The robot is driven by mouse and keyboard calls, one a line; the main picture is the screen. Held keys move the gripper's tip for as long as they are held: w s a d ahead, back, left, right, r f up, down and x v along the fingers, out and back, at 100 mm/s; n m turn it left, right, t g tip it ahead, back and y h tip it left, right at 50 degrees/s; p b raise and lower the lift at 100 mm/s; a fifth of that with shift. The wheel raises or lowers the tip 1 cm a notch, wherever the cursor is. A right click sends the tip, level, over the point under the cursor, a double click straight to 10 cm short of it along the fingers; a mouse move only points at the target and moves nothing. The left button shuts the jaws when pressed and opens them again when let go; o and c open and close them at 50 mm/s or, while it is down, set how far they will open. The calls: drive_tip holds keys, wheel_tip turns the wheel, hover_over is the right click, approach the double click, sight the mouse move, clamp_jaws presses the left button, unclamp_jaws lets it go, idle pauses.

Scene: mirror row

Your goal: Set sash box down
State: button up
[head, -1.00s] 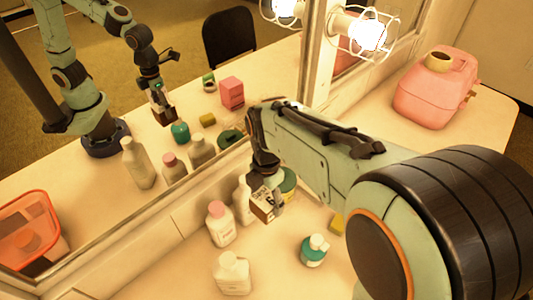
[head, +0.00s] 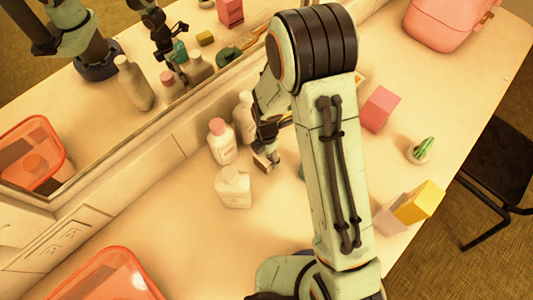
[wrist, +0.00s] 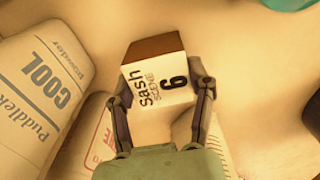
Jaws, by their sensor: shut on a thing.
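The sash box (wrist: 158,82) is a small carton with a brown top and a white face reading "Sash SCENE 6". My gripper (wrist: 162,95) is shut on it, one finger on each side, in the wrist view. In the head view my gripper (head: 270,150) hangs low over the counter with the box (head: 261,162) at its tips, right of the white bottles. Its underside is hidden, and I cannot tell whether it touches the counter.
A pink block (head: 380,108), cactus (head: 421,150) and yellow block (head: 420,202) stand right. The mirror lies behind. Counter (head: 215,245) in front is clear.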

sight(266, 155)
drive_tip(key=shift+f, duration=0.25)
drive_tip(key=o, duration=1.2)
drive_tip(key=shift+f, duration=0.1)
wheel_tip(266, 155, up, 12)
drive_tip(key=s+d+r+m, duration=0.3)
drive_tip(key=s+m, duration=0.3)
drive_tip(key=m, duration=0.2)
drive_tip(key=s+d+r+m, duration=0.2)
drive_tip(key=s+r+m, duration=0.2)
drive_tip(key=m, duration=0.5)
drive_tip(key=s+d+r+m, duration=0.3)
drive_tip(key=s+m, duration=0.5)
drive_tip(key=shift+d+r+m+y, duration=0.3)
drive_tip(key=shift+d+m+y, duration=0.05)
drive_tip(key=shift+m+y, duration=0.05)
